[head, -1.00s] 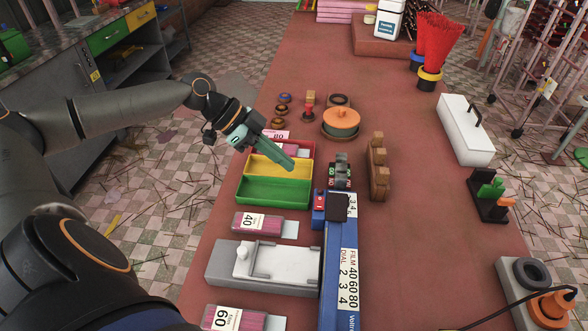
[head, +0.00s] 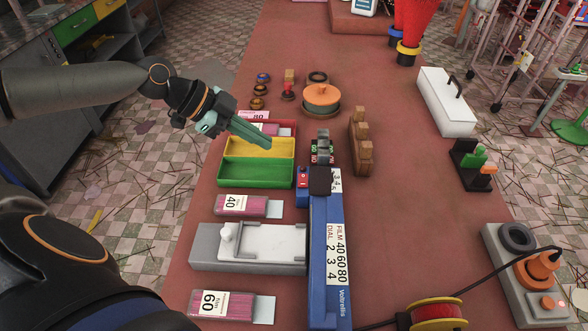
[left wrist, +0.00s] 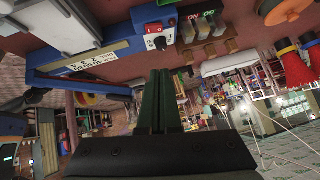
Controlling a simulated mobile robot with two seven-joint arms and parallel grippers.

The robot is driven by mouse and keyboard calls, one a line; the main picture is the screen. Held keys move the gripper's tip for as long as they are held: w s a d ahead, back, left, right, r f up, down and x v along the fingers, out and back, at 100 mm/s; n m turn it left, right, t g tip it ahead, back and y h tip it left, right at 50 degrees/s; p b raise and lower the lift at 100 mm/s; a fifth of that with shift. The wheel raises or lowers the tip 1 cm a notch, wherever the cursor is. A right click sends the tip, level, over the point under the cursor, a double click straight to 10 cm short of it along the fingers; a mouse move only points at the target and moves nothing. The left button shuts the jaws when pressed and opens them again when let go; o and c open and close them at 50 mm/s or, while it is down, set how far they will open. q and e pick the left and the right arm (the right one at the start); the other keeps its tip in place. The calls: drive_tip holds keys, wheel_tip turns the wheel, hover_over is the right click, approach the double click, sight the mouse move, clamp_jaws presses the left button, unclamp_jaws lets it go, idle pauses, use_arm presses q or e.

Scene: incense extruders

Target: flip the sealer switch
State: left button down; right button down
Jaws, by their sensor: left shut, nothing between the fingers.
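The blue sealer (head: 330,265) lies lengthwise on the red-brown table, with a dial-and-film label on its top. Its red switch (head: 303,178) is on a small blue box at its far end, beside a black block. The switch (left wrist: 153,28) also shows in the left wrist view, with a round dial just below it. My left gripper (head: 268,145) has green fingers, shut and empty. It hovers over the yellow bin, up and left of the switch and apart from it. The shut fingers (left wrist: 160,75) show in the left wrist view too. My right gripper is not in view.
Red, yellow and green bins (head: 258,183) stand left of the sealer's far end. A grey plate with a white tray (head: 248,247) and pink packs lie left of it. Wooden blocks (head: 360,140) and an orange-lidded pot (head: 321,98) stand beyond. The table's right middle is clear.

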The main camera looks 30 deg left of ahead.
use_arm(q)
drive_tip(key=p, duration=0.1)
hover_over(303, 180)
drive_tip(key=s, duration=0.1)
drive_tip(key=f, duration=0.4)
drive_tip(key=a+f, duration=0.1)
drive_tip(key=f, duration=0.2)
drive_tip(key=shift+w+a+f, duration=0.1)
drive_tip(key=shift+a+f, duration=0.1)
drive_tip(key=shift+f, duration=0.8)
drive_tip(key=shift+w+a+f, duration=0.1)
drive_tip(key=shift+a+f, duration=0.05)
drive_tip(key=shift+f, duration=0.8)
